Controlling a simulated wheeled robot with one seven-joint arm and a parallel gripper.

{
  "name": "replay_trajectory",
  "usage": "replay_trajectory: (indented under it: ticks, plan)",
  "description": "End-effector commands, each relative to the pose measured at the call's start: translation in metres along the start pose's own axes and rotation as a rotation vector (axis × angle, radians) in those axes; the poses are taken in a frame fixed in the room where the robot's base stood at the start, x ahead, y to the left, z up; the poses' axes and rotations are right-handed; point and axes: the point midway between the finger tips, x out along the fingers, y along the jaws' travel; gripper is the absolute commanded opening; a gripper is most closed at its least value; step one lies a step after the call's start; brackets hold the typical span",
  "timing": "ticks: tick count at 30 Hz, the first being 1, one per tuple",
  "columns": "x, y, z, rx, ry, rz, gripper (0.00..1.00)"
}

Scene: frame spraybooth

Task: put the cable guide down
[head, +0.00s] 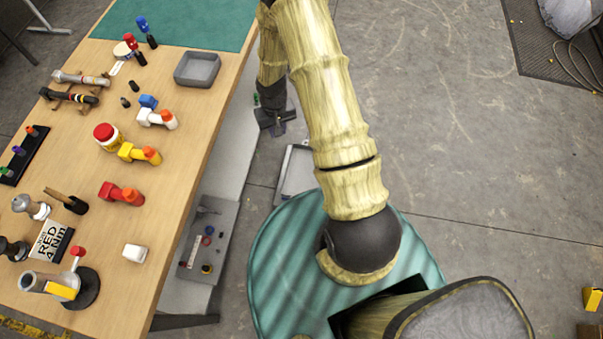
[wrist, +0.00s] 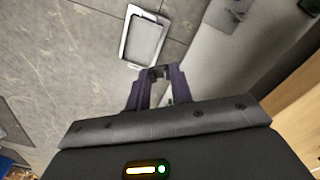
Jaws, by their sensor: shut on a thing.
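My gripper (wrist: 157,78) is shut on a small dark piece, the cable guide (wrist: 159,72), of which only a little shows between the fingertips in the wrist view. In the head view my gripper (head: 276,122) hangs beyond the right edge of the workbench, above the floor side. The cable guide cannot be made out clearly there. A shallow grey tray with a pale rim (wrist: 126,42) lies beyond the fingertips in the wrist view, apart from them. This tray also shows in the head view (head: 283,178), partly hidden by my arm.
The wooden workbench (head: 180,190) at left holds a grey bin (head: 197,69), several coloured spray parts, a red-lidded jar (head: 108,137) and a white block (head: 135,252). A lower shelf (head: 222,222) carries small rings. Open concrete floor lies to the right.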

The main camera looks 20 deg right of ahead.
Motion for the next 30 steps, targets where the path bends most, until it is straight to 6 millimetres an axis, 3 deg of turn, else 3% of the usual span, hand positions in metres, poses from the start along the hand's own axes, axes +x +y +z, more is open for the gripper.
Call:
replay_trajectory:
  ticks: [7, 11, 30]
  plan:
    - [0.001, 0.000, 0.000, 0.000, 0.000, 0.000, 0.00]
    - [0.013, 0.002, -0.001, -0.003, -0.001, 0.000, 0.00]
    - [0.157, 0.029, -0.014, -0.054, -0.001, -0.001, 0.00]
